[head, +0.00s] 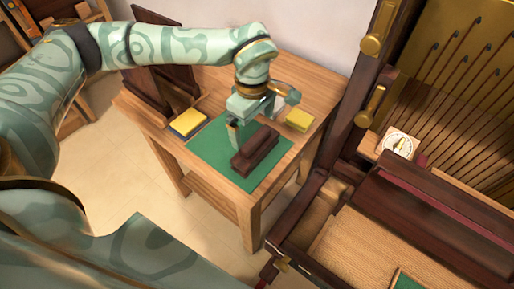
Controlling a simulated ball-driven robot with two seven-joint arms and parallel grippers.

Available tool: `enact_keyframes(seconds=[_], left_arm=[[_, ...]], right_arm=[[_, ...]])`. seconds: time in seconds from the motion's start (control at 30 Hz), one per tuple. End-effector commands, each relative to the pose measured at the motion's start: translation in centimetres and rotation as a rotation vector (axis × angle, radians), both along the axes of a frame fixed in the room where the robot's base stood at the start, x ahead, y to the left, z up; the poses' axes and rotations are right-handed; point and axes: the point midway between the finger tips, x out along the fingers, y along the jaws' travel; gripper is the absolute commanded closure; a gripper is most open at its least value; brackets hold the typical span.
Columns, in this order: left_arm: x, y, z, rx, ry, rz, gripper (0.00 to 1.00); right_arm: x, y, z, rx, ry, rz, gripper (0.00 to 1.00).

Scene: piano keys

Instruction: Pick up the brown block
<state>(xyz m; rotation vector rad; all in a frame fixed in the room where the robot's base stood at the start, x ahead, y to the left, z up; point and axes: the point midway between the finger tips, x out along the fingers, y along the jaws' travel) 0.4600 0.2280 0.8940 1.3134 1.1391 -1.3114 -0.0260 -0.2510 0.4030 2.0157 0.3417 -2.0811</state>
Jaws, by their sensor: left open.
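The brown block (256,151) is a dark, long piece with a stepped or ridged top. It lies on a green mat (210,147) on a wooden table. My left gripper (252,124) is over the mat, just behind the block, pointing down with its fingers apart. One finger shows at the block's upper left; the other finger is harder to make out. I see nothing held between the fingers, and a small gap to the block seems to remain. My right gripper is not in view.
A yellow pad on a dark blue one (188,123) lies left of the mat. A yellow sponge-like block (299,119) lies right of the gripper. A dark wooden stand (165,84) is at the table's back left. An opened piano (420,215) with a round dial (398,144) stands close on the right.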

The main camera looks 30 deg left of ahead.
Motion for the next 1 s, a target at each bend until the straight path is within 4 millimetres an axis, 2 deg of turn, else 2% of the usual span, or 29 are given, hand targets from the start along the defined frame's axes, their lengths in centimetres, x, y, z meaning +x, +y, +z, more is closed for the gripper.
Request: enact_keyframes(seconds=[0.3,0.4,0.57,0.67,0.7,0.73,1.0], left_arm=[[0.1,-0.6,-4.8,0.0,0.007,0.001,0.0],[0.1,-0.6,-5.3,0.0,0.003,0.001,0.0],[0.2,-0.6,-5.1,0.0,0.0,0.001,0.0],[0.1,-0.6,-5.1,0.0,0.0,0.001,0.25],[0.1,-0.6,-5.1,0.0,0.001,0.001,0.36],[0.1,-0.6,-5.1,0.0,0.001,0.001,0.39],[0.2,-0.6,-4.9,0.0,-0.001,0.0,0.39]], right_arm=[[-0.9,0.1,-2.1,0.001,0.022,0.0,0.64],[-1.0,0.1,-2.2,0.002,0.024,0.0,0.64],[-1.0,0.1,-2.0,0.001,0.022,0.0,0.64],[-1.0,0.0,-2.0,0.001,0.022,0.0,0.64],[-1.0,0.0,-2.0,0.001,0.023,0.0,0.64],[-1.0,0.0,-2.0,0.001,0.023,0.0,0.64],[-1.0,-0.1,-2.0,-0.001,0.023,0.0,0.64]])
